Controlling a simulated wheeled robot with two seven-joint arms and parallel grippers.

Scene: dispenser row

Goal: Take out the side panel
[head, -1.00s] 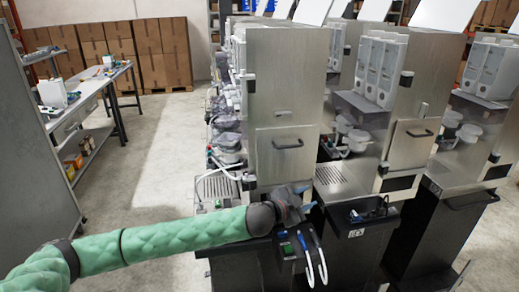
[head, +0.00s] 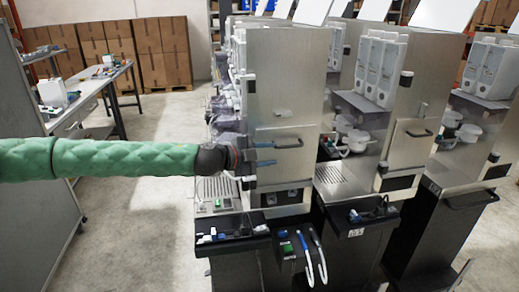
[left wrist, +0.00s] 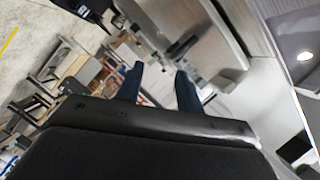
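The side panel (head: 291,165) is a flat metal plate on the side of the nearest dispenser. It sits in the housing and has a dark horizontal bar handle (head: 288,143). My left gripper (head: 266,155) is in front of the panel's left part, its blue fingers pointing right toward the handle. The fingers are apart, one above the other. In the left wrist view my left gripper (left wrist: 160,84) also shows its two fingers spread with nothing clearly between them. I cannot tell whether a finger touches the handle. My right gripper is not in view.
More dispensers (head: 380,110) stand in a row to the right. A black shelf (head: 232,240) with small parts juts out below the nearest dispenser. A workbench (head: 95,90) stands at the back left, with cardboard boxes (head: 160,55) behind. The floor between is clear.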

